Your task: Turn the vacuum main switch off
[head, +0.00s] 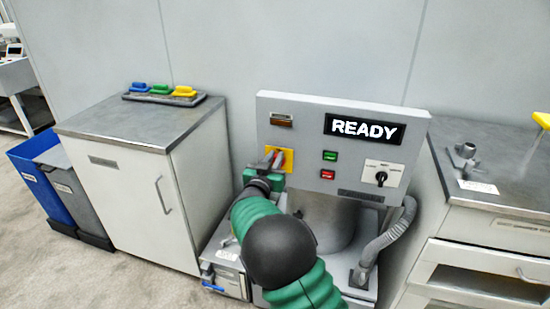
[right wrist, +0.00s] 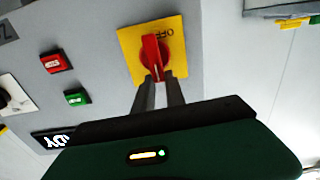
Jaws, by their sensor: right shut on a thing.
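The vacuum main switch is a red rotary handle (right wrist: 150,58) on a yellow plate (right wrist: 173,38) marked OFF. In the head view, the yellow plate with its red handle (head: 286,158) is at the lower left of the grey control panel (head: 300,112). My right gripper (right wrist: 158,78) is shut on the red handle, one dark finger on each side of its lower end. In the head view my right gripper (head: 270,172) reaches the panel and partly covers the switch. The panel display (head: 365,129) reads READY. My left gripper is not in view.
Green (head: 330,156) and red (head: 327,174) buttons and a black selector knob (head: 381,177) are right of the switch. A cabinet (head: 130,137) stands left, with blue, green and yellow handled items on top. A grey hose (head: 387,239) hangs below the panel. A counter (head: 500,155) stands right.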

